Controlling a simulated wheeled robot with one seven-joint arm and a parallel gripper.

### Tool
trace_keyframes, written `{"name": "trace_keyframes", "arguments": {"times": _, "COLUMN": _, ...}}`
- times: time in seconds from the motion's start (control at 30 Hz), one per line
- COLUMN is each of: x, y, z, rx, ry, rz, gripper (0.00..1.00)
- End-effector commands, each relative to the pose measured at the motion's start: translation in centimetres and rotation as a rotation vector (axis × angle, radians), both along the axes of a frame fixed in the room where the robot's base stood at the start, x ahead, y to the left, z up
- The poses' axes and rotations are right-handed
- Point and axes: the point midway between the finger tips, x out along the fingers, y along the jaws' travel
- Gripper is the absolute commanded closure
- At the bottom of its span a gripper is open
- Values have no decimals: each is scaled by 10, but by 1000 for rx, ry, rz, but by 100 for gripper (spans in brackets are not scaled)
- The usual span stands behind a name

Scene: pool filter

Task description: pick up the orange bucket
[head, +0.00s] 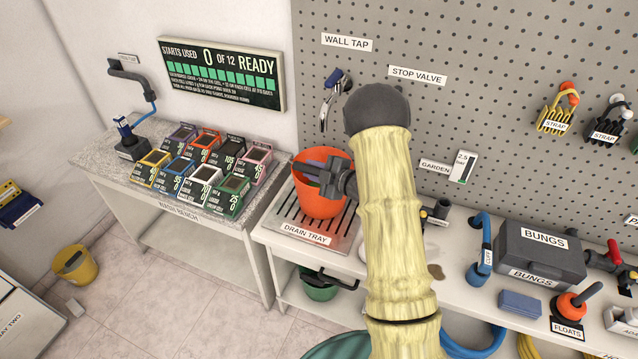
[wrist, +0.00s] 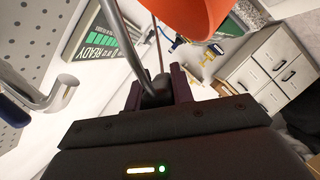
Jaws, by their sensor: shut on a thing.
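The orange bucket (head: 330,205) is at the drain tray (head: 290,222) on the bench in the head view. I cannot tell whether its base touches the tray. My gripper (head: 328,178) is in front of the bucket's side, partly covering it. In the wrist view the bucket's orange wall (wrist: 190,14) shows at the top. A grey rod, which looks like the bucket's handle, runs down between the fingers of my gripper (wrist: 157,88), and the fingers are closed on it. The bucket's far side and inside are mostly hidden.
The wash bench (head: 180,215) with several labelled boxes stands to the left. A pegboard (head: 440,60) rises behind. A bungs box (head: 538,255) and a blue hose (head: 487,250) are to the right. A green bucket (head: 318,285) sits below.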

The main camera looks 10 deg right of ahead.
Motion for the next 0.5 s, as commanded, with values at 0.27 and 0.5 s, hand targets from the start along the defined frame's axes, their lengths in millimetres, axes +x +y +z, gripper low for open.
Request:
{"name": "trace_keyframes", "arguments": {"times": 0.27, "x": -1, "y": 1, "z": 5, "rx": 1, "ry": -6, "rz": 1, "gripper": 100}}
{"name": "trace_keyframes", "arguments": {"times": 0.5, "x": -2, "y": 2, "z": 36, "rx": -1, "ry": -11, "rz": 0, "gripper": 100}}
